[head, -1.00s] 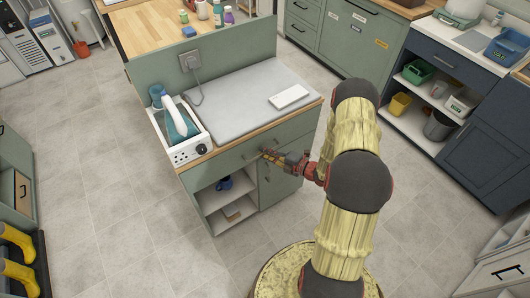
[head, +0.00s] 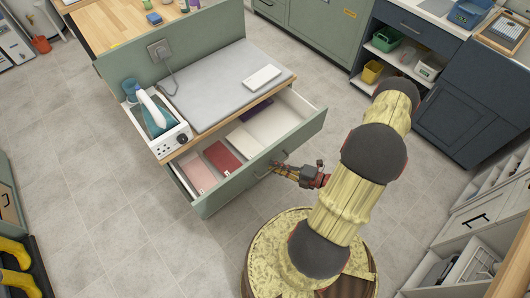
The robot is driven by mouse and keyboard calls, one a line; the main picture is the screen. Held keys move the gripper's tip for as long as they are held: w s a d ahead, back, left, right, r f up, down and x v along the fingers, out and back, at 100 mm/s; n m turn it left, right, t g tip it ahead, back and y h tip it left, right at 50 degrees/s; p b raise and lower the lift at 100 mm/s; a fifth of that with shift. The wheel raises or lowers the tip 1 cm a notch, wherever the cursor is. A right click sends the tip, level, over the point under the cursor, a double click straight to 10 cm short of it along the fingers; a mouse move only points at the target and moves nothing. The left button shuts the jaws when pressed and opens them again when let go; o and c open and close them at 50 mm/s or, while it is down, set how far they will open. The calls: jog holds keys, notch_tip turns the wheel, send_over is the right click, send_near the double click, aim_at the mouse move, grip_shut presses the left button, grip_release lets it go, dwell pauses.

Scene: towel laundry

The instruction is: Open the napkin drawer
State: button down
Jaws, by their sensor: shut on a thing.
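The drawer (head: 235,188) under the ironing top is pulled well out toward me. Folded cloths lie in it: a pink one (head: 197,173), a red one (head: 222,158), pale ones (head: 243,140) and a dark purple one (head: 256,110) at the back. My gripper (head: 276,168) is at the middle of the green drawer front, shut on the drawer handle (head: 285,157). The fingers hide part of the handle.
A grey ironing pad (head: 215,85) with a white block (head: 262,76) covers the counter, with an iron (head: 152,106) in a white station at its left. Yellow boots (head: 14,252) stand at the left edge. Floor (head: 110,215) left of the drawer is clear.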

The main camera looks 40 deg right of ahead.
jog(key=shift+s+p, duration=0.3)
jog(key=shift+s, duration=2.35)
jog(key=c, duration=2.2)
grip_release()
jog(key=shift+d, duration=0.1)
jog(key=shift+c, duration=0.2)
jog(key=v, duration=1.2)
